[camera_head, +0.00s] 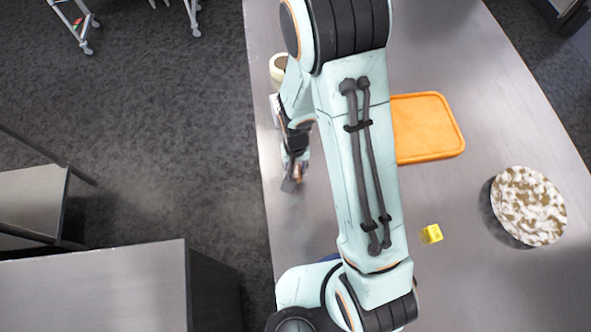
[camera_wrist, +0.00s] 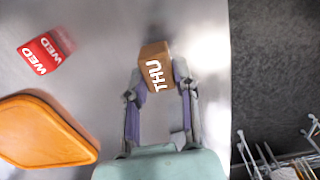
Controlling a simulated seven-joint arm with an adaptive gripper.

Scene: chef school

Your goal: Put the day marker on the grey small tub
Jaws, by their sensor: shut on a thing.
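A brown block with white "THU" lettering (camera_wrist: 154,70) is between the fingertips of my gripper (camera_wrist: 158,78) in the wrist view. The gripper is shut on it. In the head view my gripper (camera_head: 293,182) points down over the left edge of the table, and the block is mostly hidden there. I cannot tell whether the block touches the table. A pale grey thing (camera_head: 274,108) shows partly behind my arm at the left table edge; I cannot tell whether it is the grey small tub.
A red "WED" block (camera_wrist: 45,54) lies left of the gripper. An orange tray (camera_head: 427,127) lies right of my arm. A cream round thing (camera_head: 279,66) stands at the left table edge.

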